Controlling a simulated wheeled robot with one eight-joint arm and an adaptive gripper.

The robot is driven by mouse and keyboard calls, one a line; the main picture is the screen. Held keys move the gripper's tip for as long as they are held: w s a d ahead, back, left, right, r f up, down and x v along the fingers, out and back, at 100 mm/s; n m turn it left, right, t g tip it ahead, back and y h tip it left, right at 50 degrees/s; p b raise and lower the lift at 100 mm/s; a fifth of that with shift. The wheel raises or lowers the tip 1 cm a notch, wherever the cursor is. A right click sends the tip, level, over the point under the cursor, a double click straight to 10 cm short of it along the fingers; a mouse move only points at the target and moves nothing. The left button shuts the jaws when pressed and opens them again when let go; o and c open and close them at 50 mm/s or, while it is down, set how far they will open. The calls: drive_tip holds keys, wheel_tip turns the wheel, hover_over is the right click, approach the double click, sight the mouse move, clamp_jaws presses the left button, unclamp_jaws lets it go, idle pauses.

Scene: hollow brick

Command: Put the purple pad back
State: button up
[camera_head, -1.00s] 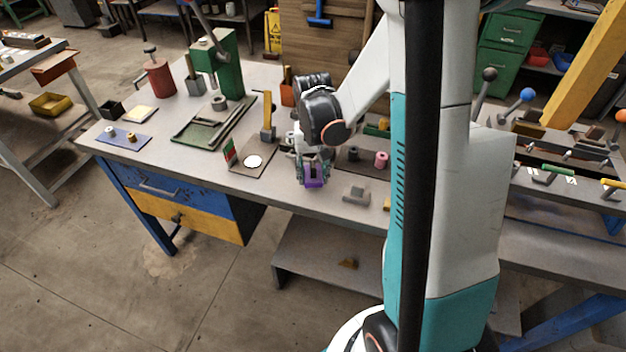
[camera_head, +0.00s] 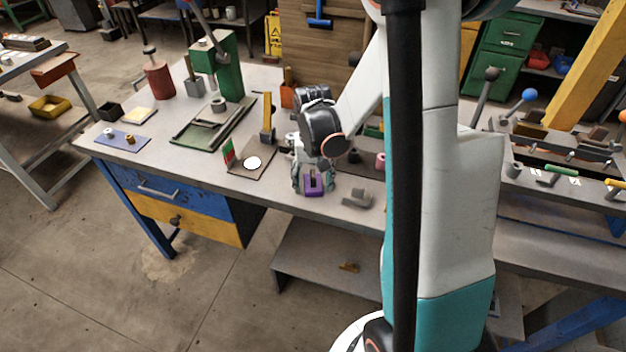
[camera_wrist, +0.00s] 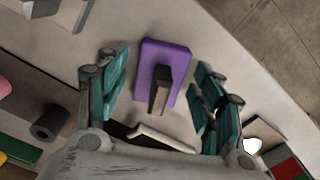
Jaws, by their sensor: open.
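The purple pad (camera_wrist: 180,52) lies on the grey bench top close to its front edge, with a dark upright grip standing from its middle. It also shows in the head view (camera_head: 317,186), below my gripper. My gripper (camera_wrist: 160,88) is open in the wrist view, with teal fingers apart on either side of the pad's grip. I see a gap between the fingers and the grip. In the head view my gripper (camera_head: 313,178) is low over the bench and partly covers the pad.
A grey notched block (camera_head: 357,198) sits to the right of the pad. A brown board (camera_head: 245,168) with a white disc (camera_head: 253,163) and a red-green block (camera_head: 228,152) is to the left. My arm hides part of the bench at the right.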

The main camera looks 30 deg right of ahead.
sight(312, 174)
wheel_tip(312, 174, up, 12)
drive_tip(key=p, duration=0.4)
drive_tip(key=shift+r, duration=0.15)
drive_tip(key=shift+a, duration=0.1)
idle(0.3)
